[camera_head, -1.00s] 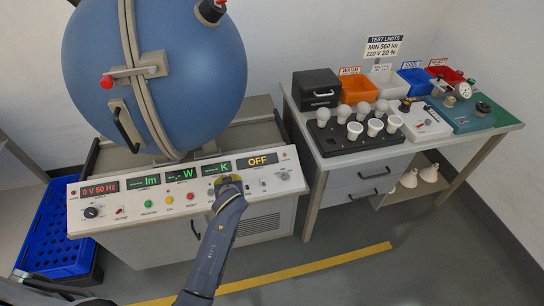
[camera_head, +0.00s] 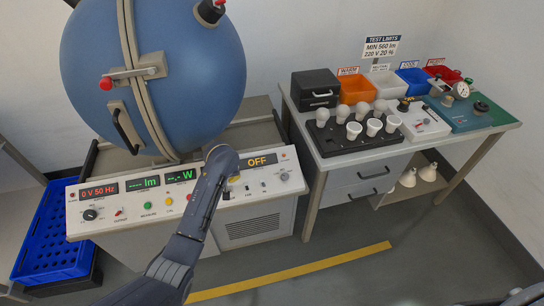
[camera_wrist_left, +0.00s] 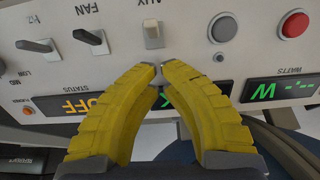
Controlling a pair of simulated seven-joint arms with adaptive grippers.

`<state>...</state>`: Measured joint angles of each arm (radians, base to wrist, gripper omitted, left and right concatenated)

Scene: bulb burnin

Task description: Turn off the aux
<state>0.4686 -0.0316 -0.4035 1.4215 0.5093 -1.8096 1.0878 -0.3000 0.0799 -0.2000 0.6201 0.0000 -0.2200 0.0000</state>
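The AUX switch (camera_wrist_left: 152,35) is a pale lever on the white control panel (camera_wrist_left: 190,35), its label upside down in the left wrist view. The FAN switch (camera_wrist_left: 90,38) is beside it, to the left. My left gripper (camera_wrist_left: 167,66) has yellow fingers with their tips brought together, just below the AUX lever in that view; nothing shows between them. Whether the tips touch the lever is unclear. In the head view my left gripper (camera_head: 235,179) is mostly hidden by my wrist, over the panel's right half. My right gripper is not in view.
The status display (camera_head: 257,161) reads OFF. A red button (camera_wrist_left: 294,24) and a grey button (camera_wrist_left: 222,27) are near the AUX switch. A large blue sphere (camera_head: 175,70) stands behind the panel. A bench (camera_head: 330,162) with bulbs and bins is at the right.

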